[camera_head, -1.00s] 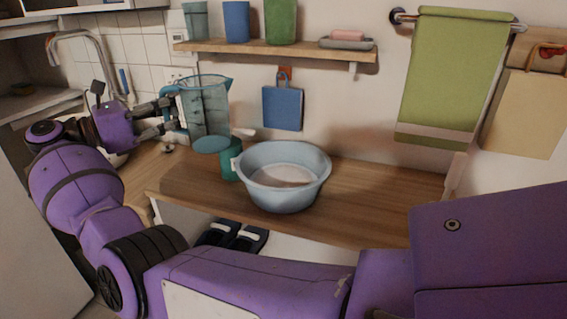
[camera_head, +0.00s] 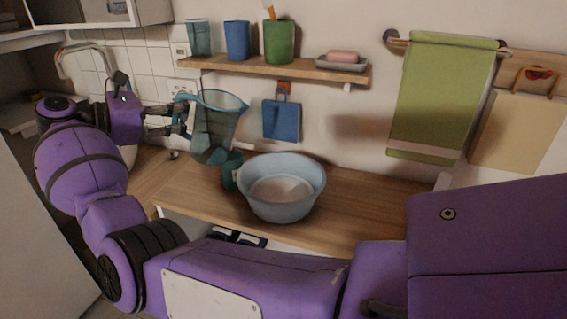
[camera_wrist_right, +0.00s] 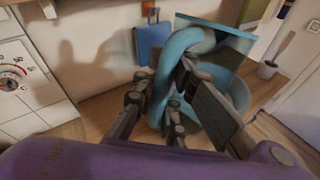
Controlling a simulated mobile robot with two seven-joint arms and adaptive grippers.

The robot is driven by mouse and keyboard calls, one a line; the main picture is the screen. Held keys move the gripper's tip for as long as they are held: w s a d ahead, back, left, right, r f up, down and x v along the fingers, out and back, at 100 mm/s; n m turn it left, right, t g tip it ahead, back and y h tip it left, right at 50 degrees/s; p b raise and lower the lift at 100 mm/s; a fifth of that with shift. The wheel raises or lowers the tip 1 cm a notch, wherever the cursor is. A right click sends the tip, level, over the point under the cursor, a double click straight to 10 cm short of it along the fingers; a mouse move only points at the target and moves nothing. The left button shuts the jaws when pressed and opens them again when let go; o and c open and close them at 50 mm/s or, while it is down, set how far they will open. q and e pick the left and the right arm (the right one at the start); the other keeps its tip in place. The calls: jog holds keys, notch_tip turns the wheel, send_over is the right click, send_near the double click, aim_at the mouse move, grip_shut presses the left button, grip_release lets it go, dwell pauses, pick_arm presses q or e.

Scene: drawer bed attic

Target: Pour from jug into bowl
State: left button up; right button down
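The jug (camera_head: 218,122) is translucent teal-blue and hangs above the counter, left of the bowl and higher than it, leaning slightly toward it. My right gripper (camera_head: 181,120) is shut on the jug's handle; in the right wrist view its fingers (camera_wrist_right: 168,98) close around the blue handle (camera_wrist_right: 181,48). The light blue bowl (camera_head: 281,200) stands upright on the wooden counter, with its open top clear. No stream shows between jug and bowl, and I cannot tell what the jug holds. My left gripper is not in view.
A teal mug (camera_head: 231,172) stands just left of the bowl, close below the jug. Above is a wooden shelf (camera_head: 300,70) with cups and a soap dish. A blue board (camera_head: 282,120) and green towel (camera_head: 440,95) hang on the wall. The counter (camera_head: 350,205) is free right of the bowl.

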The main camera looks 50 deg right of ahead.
aim_at(196, 102)
jog(key=r+p, duration=0.1)
jog(key=y+p, duration=0.1)
jog(key=p, duration=0.1)
jog(key=shift+s+d+r+m, duration=0.4)
jog(key=p, duration=0.1)
jog(key=s+d+t+y+p, duration=0.1)
jog(key=p, duration=0.1)
jog(key=shift+s+d+r+m, duration=0.1)
jog(key=shift+s+r+m, duration=0.2)
jog(key=shift+m, duration=0.1)
jog(key=shift+s+d+t+y+p, duration=0.15)
jog(key=shift+t+y+p, duration=0.15)
jog(key=shift+y+p, duration=0.15)
jog(key=shift+s+d+f+m+y+p, duration=0.2)
jog(key=shift+f+m+y+p, duration=0.1)
jog(key=shift+f+p, duration=0.15)
jog(key=shift+s+d+r+m+t+y+p, duration=0.25)
jog(key=shift+s+d+m+t+y+p, duration=0.35)
jog(key=shift+p, duration=0.5)
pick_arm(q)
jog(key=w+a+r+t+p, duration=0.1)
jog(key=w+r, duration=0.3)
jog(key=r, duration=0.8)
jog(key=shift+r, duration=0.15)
pick_arm(e)
jog(key=shift+s+d+f+t+y, duration=0.25)
jog(key=shift+s+f+t+y, duration=0.1)
jog(key=shift+f+t+y, duration=0.35)
